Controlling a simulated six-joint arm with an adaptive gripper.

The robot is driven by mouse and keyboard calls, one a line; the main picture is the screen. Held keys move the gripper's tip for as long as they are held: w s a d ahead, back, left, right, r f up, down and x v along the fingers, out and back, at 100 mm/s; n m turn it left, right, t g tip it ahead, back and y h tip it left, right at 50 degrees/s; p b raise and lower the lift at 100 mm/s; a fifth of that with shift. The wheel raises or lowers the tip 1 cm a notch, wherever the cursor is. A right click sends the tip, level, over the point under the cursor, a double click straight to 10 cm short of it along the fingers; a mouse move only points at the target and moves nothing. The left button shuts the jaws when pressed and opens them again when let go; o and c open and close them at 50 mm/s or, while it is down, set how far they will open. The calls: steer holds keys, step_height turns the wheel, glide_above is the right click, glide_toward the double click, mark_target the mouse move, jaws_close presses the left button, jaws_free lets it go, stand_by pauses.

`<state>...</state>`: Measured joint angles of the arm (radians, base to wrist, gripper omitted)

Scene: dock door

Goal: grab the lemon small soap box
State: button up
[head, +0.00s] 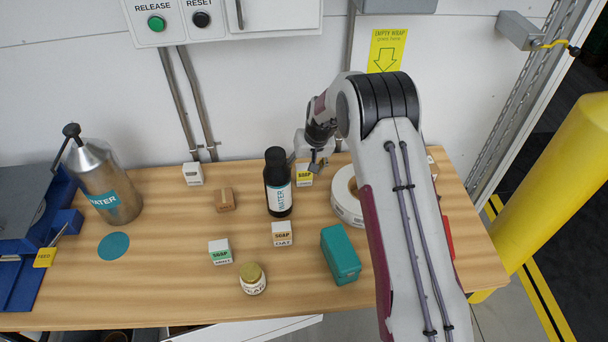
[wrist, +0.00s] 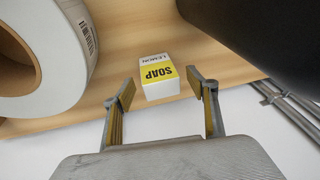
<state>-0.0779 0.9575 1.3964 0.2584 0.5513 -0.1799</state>
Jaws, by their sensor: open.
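The lemon small soap box (wrist: 159,77) is white and yellow, with "SOAP" and "LEMON" on it. In the wrist view it stands on the wooden table, just beyond and between my fingertips. My gripper (wrist: 160,93) is open, with one finger on each side and nothing held. In the head view the lemon box (head: 304,176) is near the back of the table, beside the black water bottle. My gripper (head: 318,166) is at its right there, partly hidden by my own arm.
The black water bottle (head: 278,185) stands close left of the lemon box. A white roll (head: 346,208) lies close right. Other soap boxes, oat (head: 282,234) and mint (head: 220,252), stand nearer the front, with a teal box (head: 340,255). The wall is close behind.

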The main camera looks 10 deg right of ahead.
mark_target(305, 166)
steer(key=c, duration=1.4)
steer(key=shift+o, duration=0.2)
steer(key=shift+r, duration=0.1)
steer(key=shift+r, duration=4.9)
